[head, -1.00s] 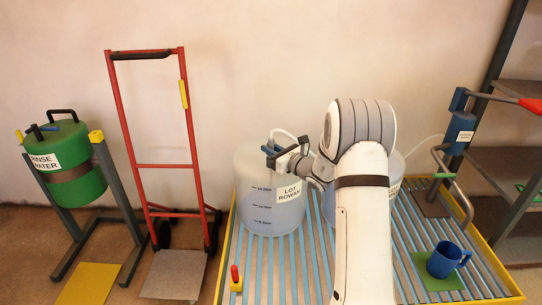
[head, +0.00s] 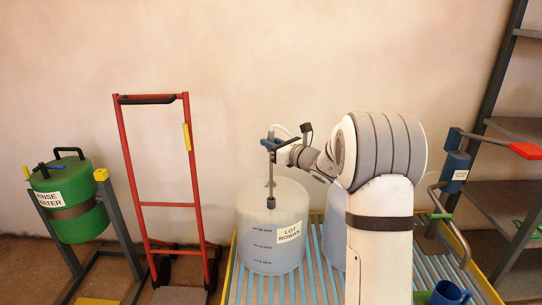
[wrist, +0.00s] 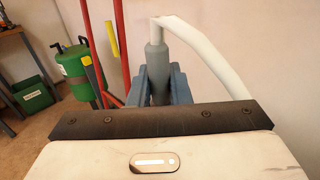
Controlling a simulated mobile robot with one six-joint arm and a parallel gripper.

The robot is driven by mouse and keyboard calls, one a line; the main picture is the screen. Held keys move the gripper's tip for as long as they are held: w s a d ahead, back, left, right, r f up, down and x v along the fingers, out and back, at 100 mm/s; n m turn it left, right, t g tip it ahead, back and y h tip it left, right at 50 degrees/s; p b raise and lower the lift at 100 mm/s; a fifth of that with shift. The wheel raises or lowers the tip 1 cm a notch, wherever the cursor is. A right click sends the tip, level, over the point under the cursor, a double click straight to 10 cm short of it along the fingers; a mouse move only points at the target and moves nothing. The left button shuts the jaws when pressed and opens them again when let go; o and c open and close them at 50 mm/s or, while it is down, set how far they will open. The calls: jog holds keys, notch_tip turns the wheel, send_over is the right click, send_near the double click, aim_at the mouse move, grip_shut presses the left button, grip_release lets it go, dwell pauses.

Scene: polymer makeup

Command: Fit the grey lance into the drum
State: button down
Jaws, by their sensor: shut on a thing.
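The grey lance (head: 271,175) hangs upright from my gripper (head: 271,143), which is shut on its upper part. Its dark lower end overlaps the top of the translucent drum marked "LOT ROWAN" (head: 262,238); I cannot tell whether it is over, touching or inside an opening. In the wrist view the lance's grey head (wrist: 156,62) stands between the blue fingers of my gripper (wrist: 156,87), with a pale hose bending off to the right. A second translucent drum (head: 334,240) stands to the right, mostly hidden by my arm.
The drums stand on a slatted, yellow-edged platform (head: 310,283). A blue mug (head: 447,293) and a blue bracket (head: 455,165) are at the right, near grey shelves (head: 515,195). A red hand truck (head: 165,204) and a green rinse-water drum (head: 75,215) stand left.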

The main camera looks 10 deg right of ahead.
notch_tip(320, 180, up, 10)
jog(key=shift+f+p, duration=0.2)
jog(key=shift+p, duration=0.9)
